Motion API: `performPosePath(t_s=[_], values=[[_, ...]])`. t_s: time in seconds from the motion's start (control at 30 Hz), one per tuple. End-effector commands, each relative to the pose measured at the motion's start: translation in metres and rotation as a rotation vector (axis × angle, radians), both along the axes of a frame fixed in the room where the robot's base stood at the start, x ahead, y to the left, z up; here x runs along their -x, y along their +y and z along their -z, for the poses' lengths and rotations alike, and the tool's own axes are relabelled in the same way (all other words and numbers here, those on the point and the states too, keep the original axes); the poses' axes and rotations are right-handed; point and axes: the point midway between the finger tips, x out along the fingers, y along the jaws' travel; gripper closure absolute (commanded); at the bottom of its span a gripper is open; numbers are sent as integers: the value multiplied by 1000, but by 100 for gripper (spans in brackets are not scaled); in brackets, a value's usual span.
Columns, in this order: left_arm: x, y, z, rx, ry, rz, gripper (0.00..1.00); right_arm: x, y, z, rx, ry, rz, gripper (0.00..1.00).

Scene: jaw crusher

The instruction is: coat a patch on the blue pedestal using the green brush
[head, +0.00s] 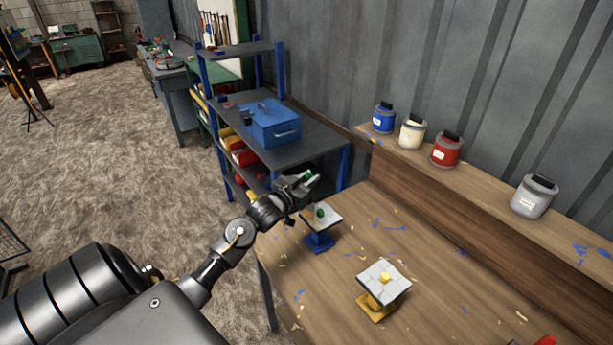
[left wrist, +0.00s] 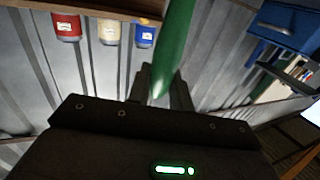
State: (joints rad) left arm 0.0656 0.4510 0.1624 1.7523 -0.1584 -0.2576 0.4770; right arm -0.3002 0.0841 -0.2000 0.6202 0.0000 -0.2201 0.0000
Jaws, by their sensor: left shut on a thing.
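The blue pedestal (head: 319,242) stands at the far left end of the wooden table, with a pale slab (head: 332,216) on top. A small green thing (head: 320,211) shows at the slab; I cannot tell whether it rests on it or is part of the brush. My left gripper (head: 299,184) is above and just left of the pedestal, shut on the green brush (left wrist: 175,45). The brush's green handle stands up between the fingers in the left wrist view; its bristles are not clearly visible. My right gripper is not in view.
A yellow pedestal (head: 376,306) with a cracked pale slab and a yellow piece stands nearer on the table (head: 450,270). Blue, cream, red and grey paint jars line the back ledge (head: 480,172). A shelf with a blue toolbox (head: 270,124) stands beyond the table's left end.

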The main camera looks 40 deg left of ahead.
Motion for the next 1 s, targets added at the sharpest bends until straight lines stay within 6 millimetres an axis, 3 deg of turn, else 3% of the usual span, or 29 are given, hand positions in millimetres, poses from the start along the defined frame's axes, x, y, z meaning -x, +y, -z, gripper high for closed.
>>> performPosePath(t_s=[0.3,0.67,1.0], values=[[7,-24,0,2,3,2,100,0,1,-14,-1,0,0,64],[9,-31,1,1,3,1,100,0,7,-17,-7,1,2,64],[17,-56,0,3,4,1,100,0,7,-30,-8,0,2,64]])
